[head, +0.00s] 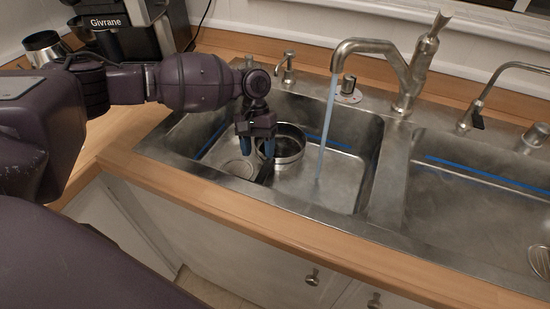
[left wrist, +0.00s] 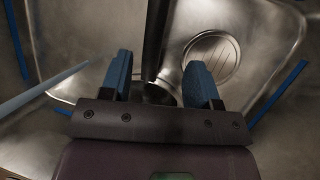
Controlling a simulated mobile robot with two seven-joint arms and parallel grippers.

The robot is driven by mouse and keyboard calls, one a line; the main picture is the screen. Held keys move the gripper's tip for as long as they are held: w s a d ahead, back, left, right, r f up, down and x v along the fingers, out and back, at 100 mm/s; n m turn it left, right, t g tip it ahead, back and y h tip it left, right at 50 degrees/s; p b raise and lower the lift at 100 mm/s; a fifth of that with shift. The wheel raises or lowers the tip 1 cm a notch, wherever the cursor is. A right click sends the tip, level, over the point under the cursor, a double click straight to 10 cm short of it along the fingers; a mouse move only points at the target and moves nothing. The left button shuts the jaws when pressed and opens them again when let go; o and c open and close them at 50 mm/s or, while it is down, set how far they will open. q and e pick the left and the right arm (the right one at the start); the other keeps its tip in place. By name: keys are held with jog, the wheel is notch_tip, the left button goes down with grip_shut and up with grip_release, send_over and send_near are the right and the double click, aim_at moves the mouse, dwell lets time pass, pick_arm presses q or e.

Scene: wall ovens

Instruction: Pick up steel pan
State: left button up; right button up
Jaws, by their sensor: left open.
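The steel pan (head: 290,147) sits in the left basin of the sink, with a round metal wall and a dark handle (head: 265,173) pointing toward the front. My left gripper (head: 257,152) is over the basin at the pan's near left side, fingers pointing down, open. It hides part of the pan. In the left wrist view, the dark handle (left wrist: 155,45) runs down the picture toward the gap between the blue fingers (left wrist: 161,82). I cannot tell whether the fingers touch it. My right gripper is not in view.
Water runs from the faucet (head: 398,65) into the left basin, right of the pan. The drain (head: 238,171) also shows in the left wrist view (left wrist: 212,58). A divider (head: 388,180) separates the empty right basin. A coffee machine (head: 115,25) stands on the counter at left.

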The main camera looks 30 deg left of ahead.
aim_at(263, 169)
pick_arm(q)
jog(key=x, duration=0.4)
jog(key=b+x, duration=0.1)
jog(key=x, duration=0.1)
jog(key=shift+w+d+f, duration=0.2)
jog(key=shift+w+d, duration=0.1)
jog(key=shift+d, duration=0.1)
jog(key=shift+s+d+f, duration=0.1)
jog(key=shift+s+f, duration=0.2)
jog(key=shift+f, duration=0.2)
grip_shut()
